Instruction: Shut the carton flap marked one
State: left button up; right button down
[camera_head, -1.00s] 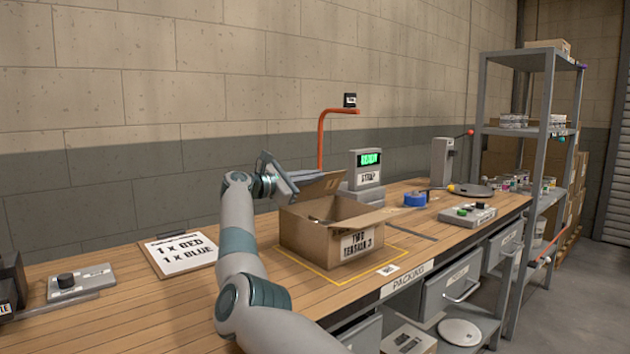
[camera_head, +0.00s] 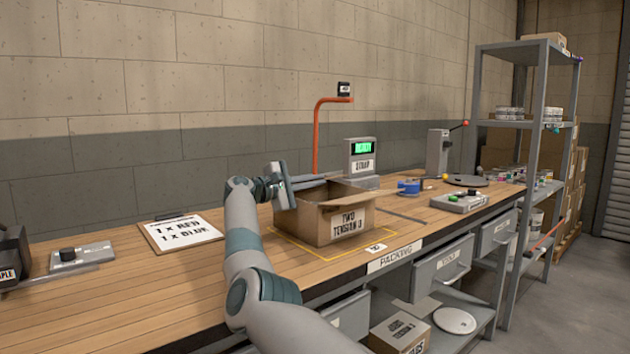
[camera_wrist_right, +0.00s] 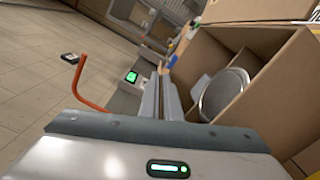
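The open brown carton (camera_head: 318,222) stands on the bench inside a yellow outline. Its front label reads TWO on the top line, and a flap (camera_head: 358,190) sticks out on its right side. I cannot make out a flap marked one. The carton's inside (camera_wrist_right: 225,60) shows there, with a round silver-lidded tin (camera_wrist_right: 224,94). My left gripper is out of view.
An order board (camera_head: 181,232) lies to the left.

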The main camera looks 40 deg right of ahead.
jog(key=shift+f, duration=0.25)
jog(key=c, duration=2)
grip_release()
